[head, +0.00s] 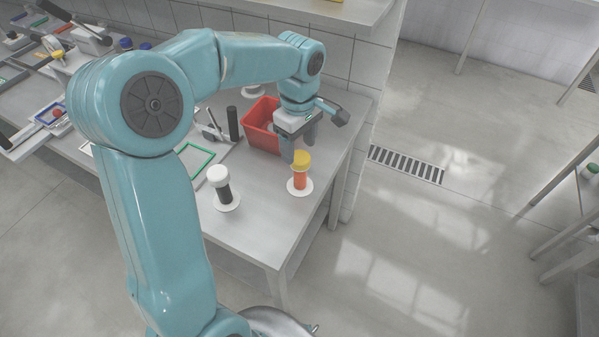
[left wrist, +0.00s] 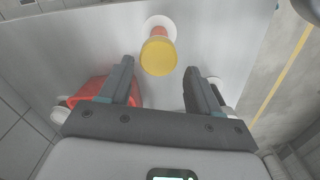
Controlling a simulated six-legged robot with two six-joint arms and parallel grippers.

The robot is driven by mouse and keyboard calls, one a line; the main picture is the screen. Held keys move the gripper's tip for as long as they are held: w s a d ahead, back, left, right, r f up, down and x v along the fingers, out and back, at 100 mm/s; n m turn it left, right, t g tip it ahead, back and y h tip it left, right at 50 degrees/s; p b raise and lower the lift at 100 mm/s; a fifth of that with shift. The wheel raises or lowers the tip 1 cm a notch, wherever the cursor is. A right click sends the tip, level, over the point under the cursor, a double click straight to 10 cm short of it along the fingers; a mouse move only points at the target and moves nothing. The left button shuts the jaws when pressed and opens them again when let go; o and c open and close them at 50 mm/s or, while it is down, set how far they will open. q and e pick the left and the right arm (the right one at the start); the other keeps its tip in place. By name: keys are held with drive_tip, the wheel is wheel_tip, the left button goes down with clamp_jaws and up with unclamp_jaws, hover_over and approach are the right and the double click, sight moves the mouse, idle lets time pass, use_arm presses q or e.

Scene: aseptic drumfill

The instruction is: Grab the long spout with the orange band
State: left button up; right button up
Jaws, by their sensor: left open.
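An upright piece with an orange body and a yellow top (head: 300,179) stands on a white round base near the right edge of the steel table. It is the only piece with orange that I make out as a possible long spout; a separate band is too small to tell. In the left wrist view its yellow top (left wrist: 158,57) shows between and beyond the fingertips. My left gripper (head: 298,146) points down just behind and above it, open and empty. My right gripper is not in view.
A red bin (head: 259,137) stands just left of the gripper. A dark piece with a white top (head: 223,193) stands on a white base to the front left. A black upright handle (head: 233,124) is behind it. The table front (head: 270,235) is clear.

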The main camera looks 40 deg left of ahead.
sight(300, 167)
use_arm(q)
drive_tip(key=f, duration=0.2)
drive_tip(key=shift+w+d+f, duration=0.15)
drive_tip(key=shift+w+f, duration=0.1)
drive_tip(key=shift+f, duration=0.05)
wheel_tip(300, 167, down, 6)
drive_tip(key=shift+r+p, duration=0.25)
drive_tip(key=shift+p, duration=0.1)
drive_tip(key=shift+s, duration=0.2)
drive_tip(key=shift+w, duration=0.1)
drive_tip(key=c, duration=0.8)
